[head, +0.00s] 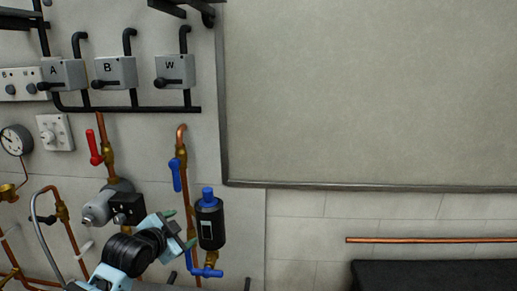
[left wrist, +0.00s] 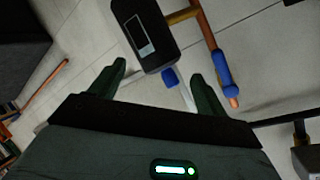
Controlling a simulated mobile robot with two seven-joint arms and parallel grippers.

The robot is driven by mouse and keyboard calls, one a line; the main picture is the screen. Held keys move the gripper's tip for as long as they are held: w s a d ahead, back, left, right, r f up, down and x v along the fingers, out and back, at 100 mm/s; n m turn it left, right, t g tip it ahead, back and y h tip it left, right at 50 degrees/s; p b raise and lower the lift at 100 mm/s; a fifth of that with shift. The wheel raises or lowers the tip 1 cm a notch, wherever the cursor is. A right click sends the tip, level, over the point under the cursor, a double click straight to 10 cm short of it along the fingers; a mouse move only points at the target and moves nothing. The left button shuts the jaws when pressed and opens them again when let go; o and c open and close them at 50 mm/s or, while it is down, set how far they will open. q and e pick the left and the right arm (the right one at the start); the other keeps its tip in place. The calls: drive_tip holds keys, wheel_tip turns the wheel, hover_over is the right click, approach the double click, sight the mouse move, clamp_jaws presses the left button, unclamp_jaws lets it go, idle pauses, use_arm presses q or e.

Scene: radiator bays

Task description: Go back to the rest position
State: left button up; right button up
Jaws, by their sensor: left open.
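My left gripper (head: 182,228) is in the lower left of the head view, just left of a black canister (head: 211,230) with a blue cap (head: 207,193). In the left wrist view my left gripper (left wrist: 159,71) has its two dark green fingers spread apart, with nothing held. The black canister (left wrist: 147,36) and its blue cap (left wrist: 170,77) show beyond and between the fingers there. I cannot tell the exact gap to them. My right gripper is in neither view.
Near the gripper are a blue lever (head: 177,175) on a copper pipe, a red lever (head: 94,147), a lower blue valve handle (head: 206,272) and a grey valve body (head: 99,209). Grey switch boxes (head: 115,71) sit above. A dark bench (head: 432,275) is at lower right. The wall panel (head: 370,90) is bare.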

use_arm(q)
drive_tip(key=s+f+n+g, duration=0.1)
drive_tip(key=s+f+n, duration=0.1)
drive_tip(key=s+f, duration=0.8)
drive_tip(key=s+f+n+g, duration=0.1)
drive_tip(key=s+f+n, duration=0.2)
drive_tip(key=s+f, duration=0.7)
drive_tip(key=s+f+n, duration=0.2)
drive_tip(key=s+f, duration=0.4)
drive_tip(key=s, duration=0.4)
drive_tip(key=s+f+n+g+y, duration=0.1)
drive_tip(key=s+f+n, duration=0.1)
drive_tip(key=s+f, duration=0.5)
drive_tip(key=s, duration=0.3)
drive_tip(key=shift+s+g, duration=0.25)
drive_tip(key=shift+g, duration=0.05)
